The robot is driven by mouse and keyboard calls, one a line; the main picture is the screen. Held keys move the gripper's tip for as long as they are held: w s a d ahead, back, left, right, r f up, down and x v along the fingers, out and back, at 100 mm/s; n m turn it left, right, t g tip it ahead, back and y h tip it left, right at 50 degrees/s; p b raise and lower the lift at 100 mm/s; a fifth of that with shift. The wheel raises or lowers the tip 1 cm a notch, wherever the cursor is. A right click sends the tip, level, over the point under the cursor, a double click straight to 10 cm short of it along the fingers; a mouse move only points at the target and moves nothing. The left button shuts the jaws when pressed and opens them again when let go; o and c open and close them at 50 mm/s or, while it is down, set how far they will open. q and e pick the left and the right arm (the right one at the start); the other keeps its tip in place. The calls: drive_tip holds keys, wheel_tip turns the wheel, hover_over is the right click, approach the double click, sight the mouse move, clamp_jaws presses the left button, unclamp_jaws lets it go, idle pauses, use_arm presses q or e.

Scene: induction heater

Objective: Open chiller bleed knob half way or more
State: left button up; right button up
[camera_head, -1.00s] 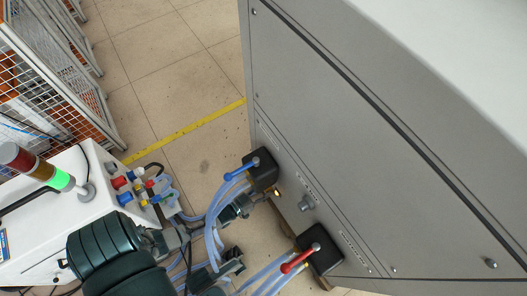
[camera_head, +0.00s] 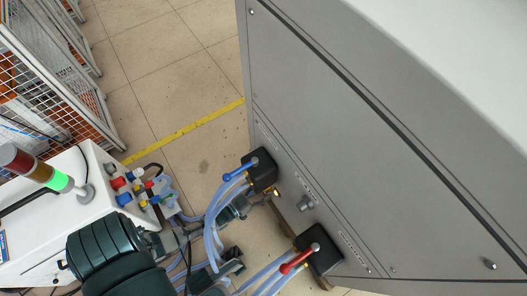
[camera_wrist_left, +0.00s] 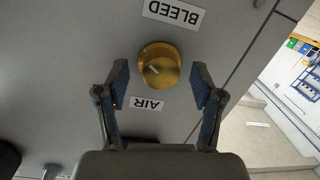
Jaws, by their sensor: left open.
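The chiller bleed knob is a round brass knob (camera_wrist_left: 159,65) on the grey chiller panel, between labels reading BLEED (camera_wrist_left: 174,12) and AIR (camera_wrist_left: 146,103). A pale mark shows on its face. My left gripper (camera_wrist_left: 161,82) is open in the left wrist view, one finger on each side of the knob with visible gaps.
A blue-handled valve (camera_head: 240,170) and a red-handled valve (camera_head: 300,259) flank the knob on the chiller (camera_head: 350,130). Pale hoses (camera_head: 213,225) run past my left arm. A white machine (camera_head: 40,225) with a signal light stands at left. Open floor lies behind.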

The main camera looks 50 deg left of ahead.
use_arm(q)
drive_tip(key=s, duration=1.1)
drive_tip(key=shift+r, duration=0.4)
drive_tip(key=shift+a, duration=0.1)
